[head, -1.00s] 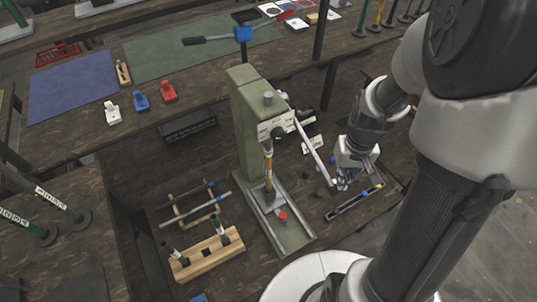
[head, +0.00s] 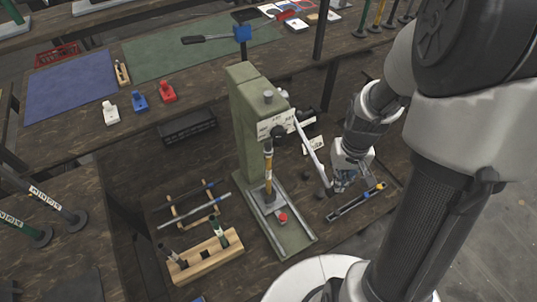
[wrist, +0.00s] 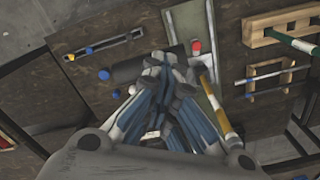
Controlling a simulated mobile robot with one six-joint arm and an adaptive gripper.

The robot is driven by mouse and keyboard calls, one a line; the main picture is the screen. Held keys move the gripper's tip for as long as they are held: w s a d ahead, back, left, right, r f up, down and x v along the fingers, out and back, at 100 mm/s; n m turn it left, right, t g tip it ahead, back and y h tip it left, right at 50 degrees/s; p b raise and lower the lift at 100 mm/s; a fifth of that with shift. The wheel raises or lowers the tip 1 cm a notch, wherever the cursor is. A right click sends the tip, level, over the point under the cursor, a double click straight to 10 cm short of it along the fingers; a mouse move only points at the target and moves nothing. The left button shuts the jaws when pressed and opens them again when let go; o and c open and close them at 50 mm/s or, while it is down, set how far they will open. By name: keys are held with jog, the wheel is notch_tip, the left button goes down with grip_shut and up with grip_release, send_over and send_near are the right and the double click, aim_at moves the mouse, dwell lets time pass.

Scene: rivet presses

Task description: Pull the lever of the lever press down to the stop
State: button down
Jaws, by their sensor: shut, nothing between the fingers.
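The lever press (head: 243,125) is a tall green column on a green base plate with a red button (head: 283,217). Its pale lever (head: 312,153) slopes down to the right from the press head and ends in a dark knob. The press base also shows in the wrist view (wrist: 188,22), as does its yellow and white ram (wrist: 221,110). My gripper (head: 343,185) is shut and empty, low beside the lever's lower end on its right. In the wrist view my gripper's fingertips (wrist: 168,65) are together. I cannot tell whether they touch the lever.
A wooden block with tools (head: 208,258) and a rack of rods (head: 195,205) stand left of the press base. A dark tray with a blue-capped tool (head: 355,202) lies below my gripper. Small clamps (head: 140,101) sit on the rear bench.

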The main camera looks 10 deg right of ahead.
jog(key=shift+f, duration=0.3)
jog(key=shift+w+a+f+b, duration=0.15)
jog(key=shift+w+f+b, duration=0.2)
jog(key=shift+f+b, duration=0.25)
jog(key=shift+w+a+f+b, duration=0.1)
jog(key=shift+w+f+b, duration=0.25)
jog(key=shift+f, duration=0.45)
jog(key=shift+w+a+f+b, duration=0.15)
jog(key=shift+w+f+b, duration=0.2)
jog(key=shift+f, duration=0.1)
dwell(0.4)
